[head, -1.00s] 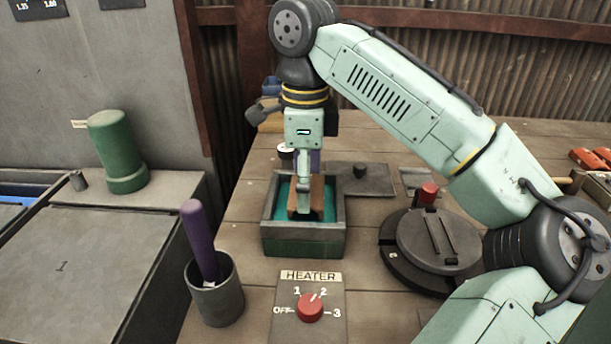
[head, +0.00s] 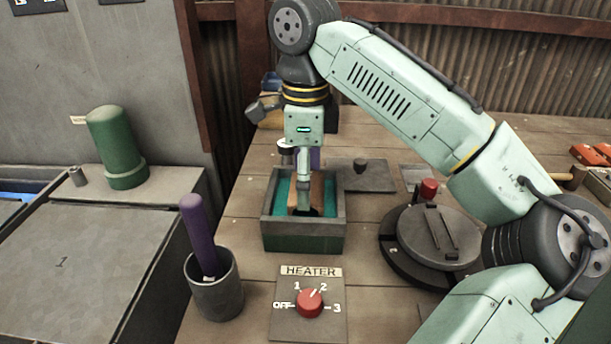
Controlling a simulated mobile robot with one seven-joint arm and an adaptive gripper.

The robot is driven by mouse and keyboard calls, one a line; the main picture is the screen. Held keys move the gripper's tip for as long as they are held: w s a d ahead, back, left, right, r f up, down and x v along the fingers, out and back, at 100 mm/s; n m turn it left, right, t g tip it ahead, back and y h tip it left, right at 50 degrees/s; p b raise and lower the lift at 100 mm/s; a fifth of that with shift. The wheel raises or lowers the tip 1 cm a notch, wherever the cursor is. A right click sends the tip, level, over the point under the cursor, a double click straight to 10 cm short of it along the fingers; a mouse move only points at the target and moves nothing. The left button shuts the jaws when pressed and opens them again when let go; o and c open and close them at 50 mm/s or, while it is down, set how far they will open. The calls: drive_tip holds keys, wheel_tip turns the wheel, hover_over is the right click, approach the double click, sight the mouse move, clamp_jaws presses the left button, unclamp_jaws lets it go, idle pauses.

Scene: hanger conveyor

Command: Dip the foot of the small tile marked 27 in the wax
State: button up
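The wax is a teal pool (head: 330,215) in a dark open square tank (head: 305,240) on the wooden bench. My gripper (head: 304,208) points straight down into the tank, its fingertips low near the wax. A small brown tile (head: 318,190) stands upright at the fingers, showing on both sides of the near finger, and appears gripped. The finger hides its middle, and no number can be read. Its lower edge is down at the wax; how deep it sits cannot be told.
A heater panel with a red knob (head: 310,303) set near 2 is in front. A grey cup (head: 214,290) with a purple stick stands left of it. A round dark lidded pot (head: 438,240) is to the right, and a flat dark lid (head: 362,176) lies behind.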

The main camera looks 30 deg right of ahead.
drive_tip(key=shift+f+b, duration=0.3)
drive_tip(key=shift+f, duration=0.3)
drive_tip(key=shift+r+p, duration=1.6)
drive_tip(key=shift+p, duration=0.35)
idle(1.5)
wheel_tip(320, 180, up, 3)
drive_tip(key=p, duration=0.3)
drive_tip(key=shift+f, duration=0.1)
drive_tip(key=shift+r+p, duration=0.3)
drive_tip(key=shift+r, duration=0.75)
